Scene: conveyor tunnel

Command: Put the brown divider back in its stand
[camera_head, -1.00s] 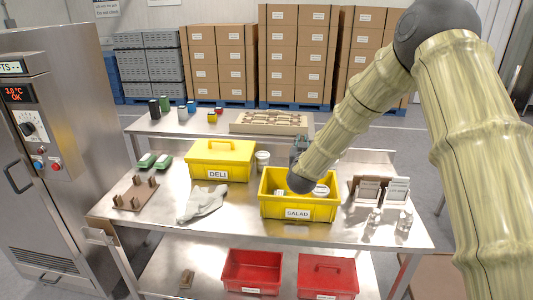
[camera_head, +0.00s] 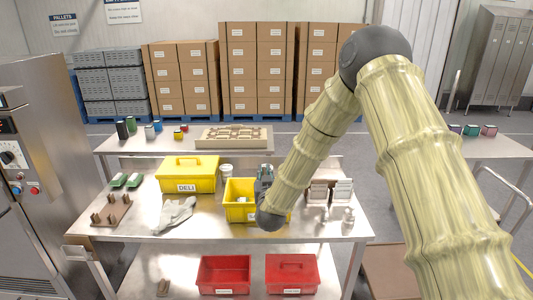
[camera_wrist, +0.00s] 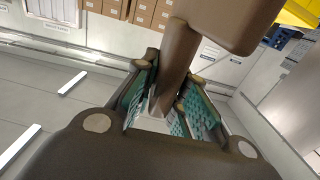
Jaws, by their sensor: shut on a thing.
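My gripper (camera_wrist: 165,105) is shut on a brown piece (camera_wrist: 178,60), which I take for the brown divider. In the wrist view it stands between the teal finger pads and widens into a block at the upper right. In the head view my gripper (camera_head: 265,174) is over the right part of the yellow SALAD bin (camera_head: 233,213); the held piece cannot be made out there. A brown stand (camera_head: 110,210) with several upright posts sits at the table's left end, well left of my gripper. Another brown holder (camera_head: 319,194) with white cards stands right of the bin.
A yellow DELI box (camera_head: 188,174), a grey cloth (camera_head: 175,214), a white cup (camera_head: 226,171) and green items (camera_head: 127,180) are on the table. Clear bottles (camera_head: 348,222) stand at the right. Red bins (camera_head: 223,275) and a small brown piece (camera_head: 163,287) are on the lower shelf.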

